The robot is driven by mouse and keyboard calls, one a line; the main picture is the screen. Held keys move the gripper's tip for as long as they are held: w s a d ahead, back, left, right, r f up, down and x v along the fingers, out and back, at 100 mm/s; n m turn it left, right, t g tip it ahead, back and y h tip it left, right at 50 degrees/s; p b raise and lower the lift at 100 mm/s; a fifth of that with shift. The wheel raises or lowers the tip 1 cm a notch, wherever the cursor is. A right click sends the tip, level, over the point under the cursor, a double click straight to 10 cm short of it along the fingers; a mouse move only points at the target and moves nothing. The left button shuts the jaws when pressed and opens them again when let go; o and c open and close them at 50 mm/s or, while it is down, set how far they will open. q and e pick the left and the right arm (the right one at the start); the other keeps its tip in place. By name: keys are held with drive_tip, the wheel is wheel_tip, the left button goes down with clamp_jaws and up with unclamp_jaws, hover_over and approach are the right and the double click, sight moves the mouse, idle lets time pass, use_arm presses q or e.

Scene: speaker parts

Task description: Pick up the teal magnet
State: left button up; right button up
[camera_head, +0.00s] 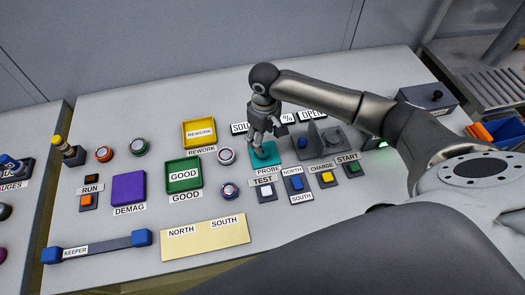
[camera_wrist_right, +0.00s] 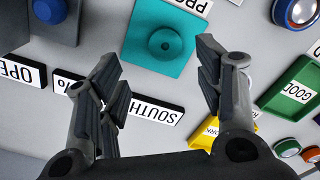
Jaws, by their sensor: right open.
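I cannot tell for sure whether the round piece is the magnet or part of the pad. My right gripper (camera_head: 261,143) is over the pad, fingers pointing down. In the wrist view its open fingers (camera_wrist_right: 160,58) stand either side of the round piece, with nothing between them. My left gripper is not in view.
Green (camera_head: 184,163) and yellow (camera_head: 185,144) trays stand further left. A grey fixture (camera_head: 330,141) stands close on the right. Buttons (camera_head: 265,190) line the front.

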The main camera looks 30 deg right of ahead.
drive_tip(key=shift+f, duration=0.3)
drive_tip(key=shift+a+f, duration=0.1)
drive_tip(key=shift+f, duration=0.3)
drive_tip(key=f, duration=0.1)
drive_tip(key=f+p, duration=0.1)
drive_tip(key=f, duration=0.1)
drive_tip(key=shift+s+a+f, duration=0.15)
drive_tip(key=shift+a+f, duration=0.1)
drive_tip(key=shift+f, duration=0.45)
drive_tip(key=shift+c, duration=0.2)
drive_tip(key=c, duration=1.2)
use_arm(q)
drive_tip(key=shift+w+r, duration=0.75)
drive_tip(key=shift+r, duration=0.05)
use_arm(e)
drive_tip(key=shift+r, duration=0.1)
